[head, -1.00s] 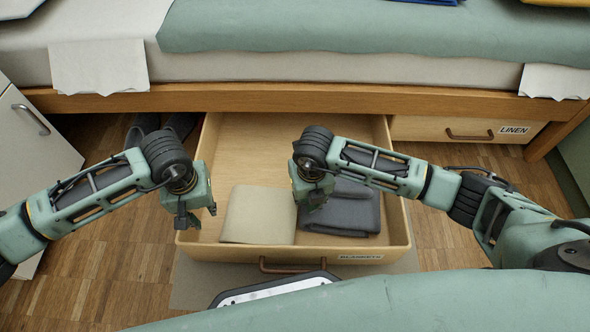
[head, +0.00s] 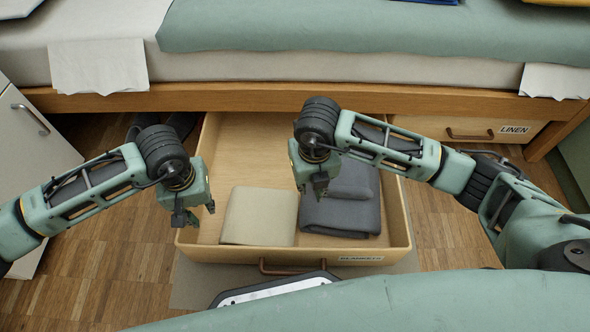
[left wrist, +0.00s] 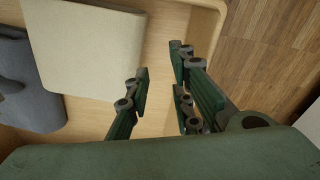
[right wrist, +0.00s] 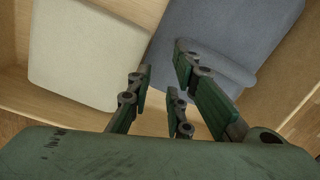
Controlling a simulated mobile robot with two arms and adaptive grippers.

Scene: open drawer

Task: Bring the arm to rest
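My left gripper (head: 190,215) hangs above the left wall of the open drawer (head: 190,238). In the left wrist view its fingers (left wrist: 160,95) stand apart with nothing between them. My right gripper (head: 312,188) is above the drawer, over the gap between a cream folded blanket (head: 258,217) and a dark grey folded blanket (head: 345,212). In the right wrist view its fingers (right wrist: 163,90) are apart and empty. Both blankets lie flat on the drawer floor; the grey one carries a smaller folded part at its back.
The bed's wooden rail (head: 230,102) runs behind the drawer. A closed drawer labelled LINEN (head: 470,131) is to the right. A white cabinet (head: 35,160) stands at the left. Dark shoes (head: 180,124) lie under the bed. Wooden floor shows on both sides.

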